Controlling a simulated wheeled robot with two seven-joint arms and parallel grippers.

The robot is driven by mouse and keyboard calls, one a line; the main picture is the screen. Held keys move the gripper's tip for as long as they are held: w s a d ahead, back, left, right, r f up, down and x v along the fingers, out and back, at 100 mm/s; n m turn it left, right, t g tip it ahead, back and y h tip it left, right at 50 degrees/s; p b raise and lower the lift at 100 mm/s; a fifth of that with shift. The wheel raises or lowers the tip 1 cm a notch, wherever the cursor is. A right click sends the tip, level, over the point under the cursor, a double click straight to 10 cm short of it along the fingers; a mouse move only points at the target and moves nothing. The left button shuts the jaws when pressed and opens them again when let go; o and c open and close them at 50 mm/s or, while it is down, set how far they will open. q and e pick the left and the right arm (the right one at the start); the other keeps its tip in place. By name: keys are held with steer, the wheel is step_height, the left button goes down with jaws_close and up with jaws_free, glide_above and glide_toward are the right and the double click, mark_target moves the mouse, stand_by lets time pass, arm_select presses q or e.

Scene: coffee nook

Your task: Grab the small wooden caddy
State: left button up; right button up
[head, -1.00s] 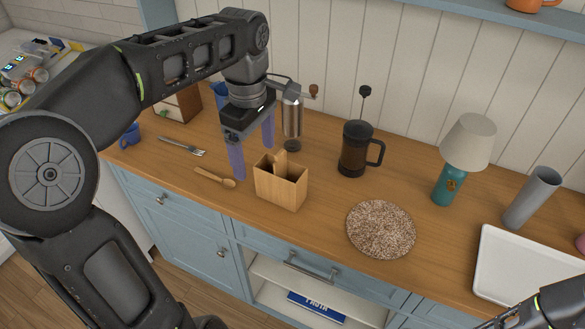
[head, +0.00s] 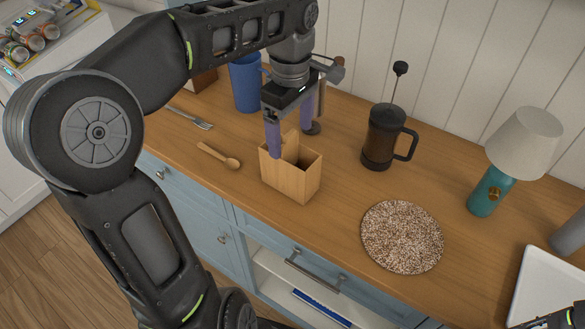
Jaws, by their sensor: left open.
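The small wooden caddy (head: 294,183) stands upright on the wooden counter, a light open-topped box with a taller divider piece in its middle. My left gripper (head: 291,143) is open and points down over the caddy, with its two purple fingers apart. The near finger overlaps the caddy's left top edge in the picture, and the far finger is behind the divider. I cannot tell whether either finger touches the caddy. Only a bit of my right arm shows in the bottom right corner; its gripper is out of view.
A wooden spoon (head: 220,157) and a fork (head: 190,117) lie to the left. A blue cup (head: 245,84) stands behind. A French press (head: 380,138), a speckled round mat (head: 402,238), a lamp (head: 525,143) and a white tray (head: 548,291) are to the right.

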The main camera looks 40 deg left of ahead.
mark_target(290, 157)
arm_select(q)
steer(key=shift+f, duration=1.25)
steer(key=shift+a+f+p, duration=0.15)
steer(key=shift+f+p, duration=0.35)
steer(key=shift+f, duration=2.15)
steer(key=shift+c, duration=0.2)
steer(key=c, duration=1.6)
step_height(290, 157, up, 10)
steer(key=shift+r+p, duration=0.1)
steer(key=shift+p, duration=0.2)
